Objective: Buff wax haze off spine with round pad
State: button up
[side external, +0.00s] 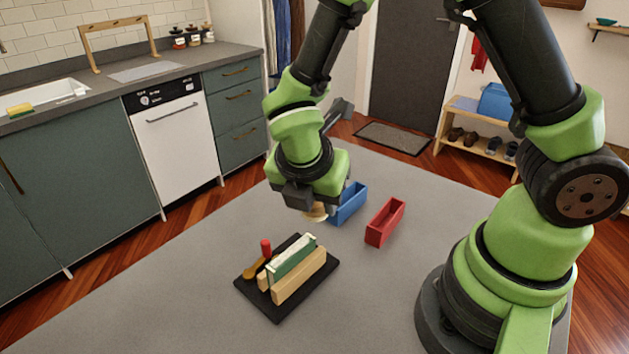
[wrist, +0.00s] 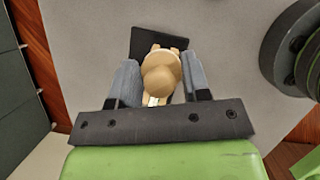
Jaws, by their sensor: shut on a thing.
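A green book (side external: 291,262) stands spine up, with a pale whitish spine, between wooden blocks (side external: 300,276) on a black base board (side external: 277,313). A red-topped peg or clamp handle (side external: 266,248) rises at its left side. My gripper (side external: 310,208) is above and beyond the book, pointing down, shut on a round tan pad (side external: 316,212). In the wrist view the pad (wrist: 161,75) sits between my two grey fingers (wrist: 160,85) and hides most of the book and blocks. The pad appears apart from the spine.
A blue open bin (side external: 349,204) stands close behind my gripper, and a red open bin (side external: 385,222) stands to its right. The grey table is clear at the front and left of the board.

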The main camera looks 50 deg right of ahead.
aim_at(307, 215)
jog(key=shift+f, duration=1.6)
jog(key=shift+w+a+f, duration=0.1)
jog(key=shift+a+f, duration=0.5)
jog(key=shift+c, duration=0.3)
jog(key=shift+w+a, duration=0.2)
jog(key=shift+a, duration=4.7)
jog(key=shift+s+d, duration=0.15)
jog(key=shift+d, duration=2.6)
jog(key=shift+s+d, duration=0.15)
jog(key=shift+d, duration=2.6)
jog(key=shift+r, duration=4.15)
